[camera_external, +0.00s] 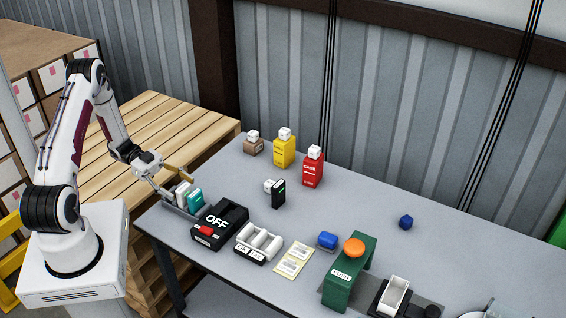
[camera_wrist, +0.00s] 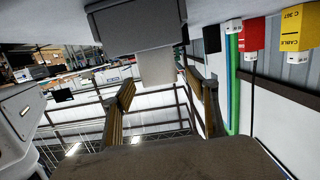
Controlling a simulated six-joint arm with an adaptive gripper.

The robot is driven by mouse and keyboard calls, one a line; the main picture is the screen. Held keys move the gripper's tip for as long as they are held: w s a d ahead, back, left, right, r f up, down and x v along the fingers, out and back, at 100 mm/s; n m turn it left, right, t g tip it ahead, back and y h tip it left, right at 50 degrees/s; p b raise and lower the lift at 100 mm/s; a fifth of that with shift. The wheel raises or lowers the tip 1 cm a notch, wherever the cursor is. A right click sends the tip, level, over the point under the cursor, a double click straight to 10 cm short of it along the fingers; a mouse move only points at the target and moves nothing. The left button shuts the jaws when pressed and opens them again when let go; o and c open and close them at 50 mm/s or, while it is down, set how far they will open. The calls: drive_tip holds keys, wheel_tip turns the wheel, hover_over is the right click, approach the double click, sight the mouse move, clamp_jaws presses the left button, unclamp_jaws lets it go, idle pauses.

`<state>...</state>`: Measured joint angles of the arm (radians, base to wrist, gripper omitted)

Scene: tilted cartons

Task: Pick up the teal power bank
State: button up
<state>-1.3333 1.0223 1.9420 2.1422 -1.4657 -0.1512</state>
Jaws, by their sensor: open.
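The teal power bank (camera_external: 195,201) stands upright at the right end of a short row in a low grey holder near the table's left corner. White upright blocks (camera_external: 182,191) stand beside it on its left. My gripper (camera_external: 172,182) is open, just above and behind the row on its left side, close to the white blocks. I cannot tell whether it touches them. In the wrist view my two tan-padded fingers (camera_wrist: 163,98) are spread apart with a pale block beyond them. The teal power bank cannot be made out surely in the wrist view.
A black box marked OFF (camera_external: 220,225) lies just right of the holder. A green stand (camera_external: 349,275) is at front right. The table's back right is mostly clear.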

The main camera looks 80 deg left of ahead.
sight(196, 199)
drive_tip(key=shift+x, duration=1.35)
drive_tip(key=shift+f+x, duration=0.2)
drive_tip(key=shift+x, duration=2.4)
drive_tip(key=shift+s, duration=0.1)
drive_tip(key=c, duration=1.3)
